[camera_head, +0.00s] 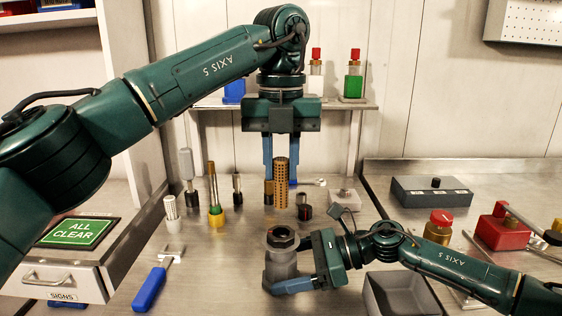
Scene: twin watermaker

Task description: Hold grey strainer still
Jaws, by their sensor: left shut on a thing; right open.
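The grey strainer (281,262), a grey body with a dark hexagonal top, stands upright on the steel bench at the centre front. My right gripper (284,270) reaches in from the right and is open around its lower body. One blue finger passes in front of the strainer; the other is mostly hidden behind it. My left gripper (281,165) points straight down farther back, its blue fingers shut on a perforated brass cylinder (281,185). I cannot tell whether the cylinder's lower end touches the bench.
Several small fittings, including a yellow-based tool (215,205), stand left of the cylinder. A blue-handled tool (152,285) lies at front left. A grey bin (402,293) sits right of the strainer, under my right arm. A red-knobbed brass part (440,224) stands farther right.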

